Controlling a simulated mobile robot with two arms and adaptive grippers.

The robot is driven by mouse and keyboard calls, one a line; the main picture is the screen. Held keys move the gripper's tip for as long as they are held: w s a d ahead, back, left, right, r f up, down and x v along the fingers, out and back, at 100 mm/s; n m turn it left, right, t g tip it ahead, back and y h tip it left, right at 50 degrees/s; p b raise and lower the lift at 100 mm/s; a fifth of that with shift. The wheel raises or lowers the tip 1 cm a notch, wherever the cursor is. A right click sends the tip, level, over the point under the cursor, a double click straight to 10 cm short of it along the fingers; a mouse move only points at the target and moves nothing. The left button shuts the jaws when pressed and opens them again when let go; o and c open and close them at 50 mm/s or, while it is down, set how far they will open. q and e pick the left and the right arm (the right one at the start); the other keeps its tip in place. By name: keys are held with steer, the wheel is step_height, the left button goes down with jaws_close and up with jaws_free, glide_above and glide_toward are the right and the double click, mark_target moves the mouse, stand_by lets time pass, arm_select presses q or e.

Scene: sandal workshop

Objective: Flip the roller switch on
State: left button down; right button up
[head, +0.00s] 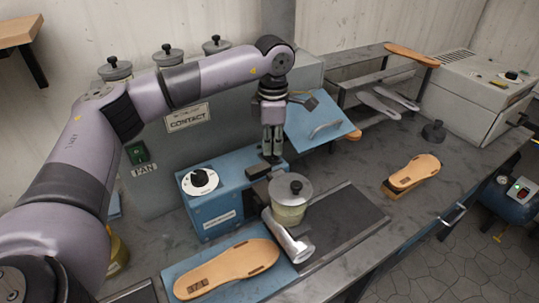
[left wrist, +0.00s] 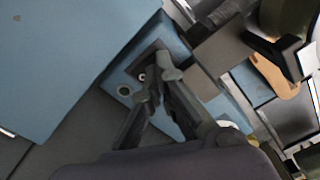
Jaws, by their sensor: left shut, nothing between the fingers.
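The blue roller unit (head: 215,208) stands on the bench with a white dial and black knob (head: 203,181) on its front part. My left gripper (head: 272,156) points down, fingers shut and empty, at the rear right of the unit's top. In the left wrist view the shut fingertips (left wrist: 160,72) are over a dark switch plate (left wrist: 134,68) on the blue top. A small pale round part shows beside the tips; the rest of the switch is hidden behind them. I cannot tell whether they touch it or which way it is set. My right gripper is not in view.
A lidded glue pot (head: 290,205) and a metal roller (head: 288,240) stand right of the unit. A sandal sole (head: 228,268) lies in front on a blue mat. A green fan switch (head: 138,153) is on the grey panel behind. A blue handled lid (head: 318,122) is close right of the gripper.

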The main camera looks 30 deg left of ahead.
arm_select(q)
steer(key=shift+f, duration=0.35)
